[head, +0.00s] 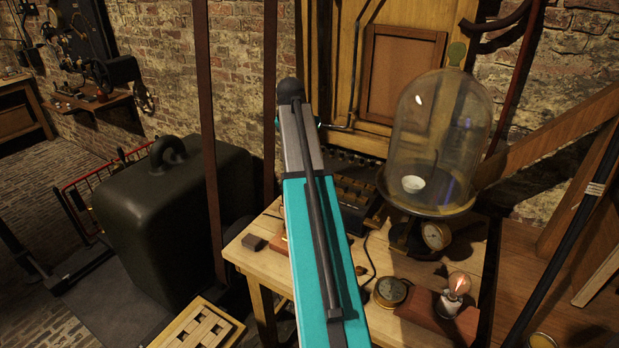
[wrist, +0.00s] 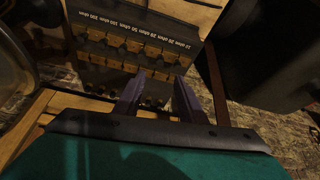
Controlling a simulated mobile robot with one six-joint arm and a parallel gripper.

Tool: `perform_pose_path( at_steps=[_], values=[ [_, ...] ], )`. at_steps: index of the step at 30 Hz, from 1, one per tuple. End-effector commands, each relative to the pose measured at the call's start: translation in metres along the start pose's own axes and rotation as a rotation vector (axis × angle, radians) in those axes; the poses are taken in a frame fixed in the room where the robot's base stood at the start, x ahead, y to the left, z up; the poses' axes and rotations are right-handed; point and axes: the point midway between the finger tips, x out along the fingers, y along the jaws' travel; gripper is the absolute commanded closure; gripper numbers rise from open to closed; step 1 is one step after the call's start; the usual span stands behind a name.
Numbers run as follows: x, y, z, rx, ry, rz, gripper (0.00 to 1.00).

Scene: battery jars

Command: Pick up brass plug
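In the wrist view a dark box (wrist: 140,22) carries white ohm labels along its edge and rows of small brass-coloured pieces (wrist: 132,66). The picture is dark, and I cannot tell which of these pieces is the brass plug. My gripper (wrist: 158,84) is open, its two dark fingers apart with nothing visibly held between them. The fingers overlap the near rows of the box in this view; I cannot tell whether they touch it. In the head view the dark box (head: 357,193) stands on the wooden table, partly behind my teal arm, which hides my gripper.
On the table (head: 250,262) a glass bell jar (head: 437,140) stands right of the box. A round gauge (head: 391,292) and a bulb (head: 458,286) stand nearer. A small dark block (head: 254,242) lies at the left. A large dark case (head: 165,225) stands left of the table.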

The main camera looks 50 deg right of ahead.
Motion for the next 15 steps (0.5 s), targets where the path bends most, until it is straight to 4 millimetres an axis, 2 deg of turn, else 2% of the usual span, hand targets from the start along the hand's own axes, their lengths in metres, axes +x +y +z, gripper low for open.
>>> perform_pose_path(
  at_steps=[15],
  values=[
    [0.055, -0.002, 0.0, -0.002, -0.002, -0.001, 0.63]
  ],
)
